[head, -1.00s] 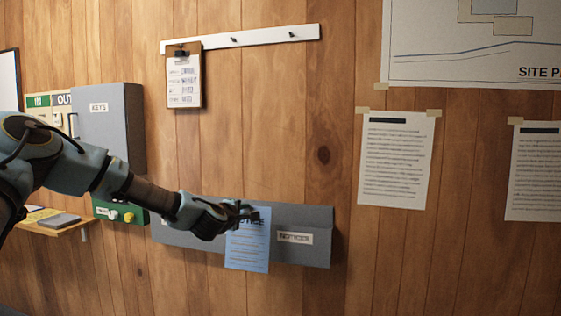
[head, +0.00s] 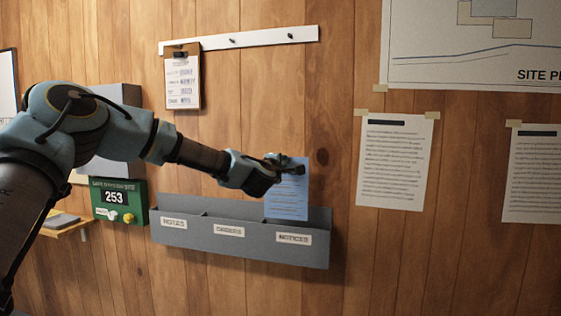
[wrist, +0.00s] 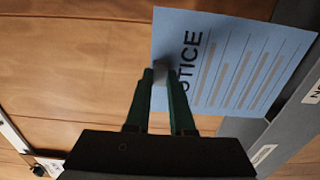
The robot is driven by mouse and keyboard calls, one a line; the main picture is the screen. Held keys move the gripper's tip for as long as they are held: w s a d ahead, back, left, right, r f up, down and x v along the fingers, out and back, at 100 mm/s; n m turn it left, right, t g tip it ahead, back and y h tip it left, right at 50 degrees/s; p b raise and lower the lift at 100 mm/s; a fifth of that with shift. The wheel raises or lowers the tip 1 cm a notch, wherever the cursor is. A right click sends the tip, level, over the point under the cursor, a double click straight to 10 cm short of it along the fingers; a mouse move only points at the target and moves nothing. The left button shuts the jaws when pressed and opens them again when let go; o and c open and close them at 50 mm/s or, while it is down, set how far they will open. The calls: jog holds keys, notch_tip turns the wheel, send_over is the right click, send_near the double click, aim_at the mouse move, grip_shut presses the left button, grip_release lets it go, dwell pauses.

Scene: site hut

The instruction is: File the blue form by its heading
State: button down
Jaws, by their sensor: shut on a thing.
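The blue form (head: 288,196) hangs upright from my gripper (head: 283,167), which is shut on its upper part. In the wrist view the form (wrist: 240,62) shows the heading NOTICE, partly covered by the fingers of my gripper (wrist: 160,78). The grey wall rack (head: 200,236) has several labelled compartments; the left label's wording is hard to read, the middle seems to read ORDERS, the right reads NOTICES (head: 294,238). The form is at the right compartment, its lower edge near the front wall's top; I cannot tell whether it is inside.
A green sign board with 253 (head: 115,197) and a grey key box (head: 122,165) are left of the rack. A clipboard (head: 183,85) hangs from a white rail (head: 262,38) above. Taped sheets (head: 397,165) are on the wall to the right.

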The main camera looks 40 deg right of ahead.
aim_at(285, 180)
jog(key=shift+x, duration=0.75)
jog(key=shift+a, duration=0.1)
jog(key=shift+w+d, duration=0.25)
jog(key=shift+d, duration=0.15)
jog(key=shift+b, duration=0.7)
dwell(0.5)
jog(key=shift+f, duration=0.2)
jog(key=shift+f+b, duration=1.4)
jog(key=shift+b, duration=0.35)
jog(key=shift+f+b, duration=1.55)
jog(key=shift+b, duration=0.2)
